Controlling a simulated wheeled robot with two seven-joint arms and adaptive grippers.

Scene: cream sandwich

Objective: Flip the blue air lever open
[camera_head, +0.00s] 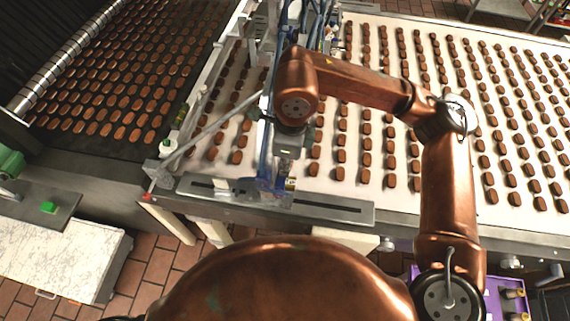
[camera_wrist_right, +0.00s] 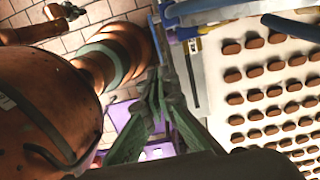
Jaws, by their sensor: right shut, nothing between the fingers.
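A blue part (camera_head: 266,184), which seems to be the blue air lever, stands at the front edge of the conveyor in the head view. Its exact position is hard to tell. Blue parts (camera_wrist_right: 186,33) also show near the top of the right wrist view. My right gripper (camera_head: 286,168) points down beside the blue part, partly hidden by my wrist. In the right wrist view its greenish fingers (camera_wrist_right: 160,76) are together, with nothing between them, close to the blue parts. I cannot tell whether they touch. My left gripper is not in view.
The white conveyor (camera_head: 326,180) carries rows of brown biscuits behind and right of the gripper. A grey slotted rail (camera_head: 335,207) runs along its front edge. A dark belt (camera_head: 75,135) with biscuits lies left. A purple surface (camera_head: 492,300) is at lower right.

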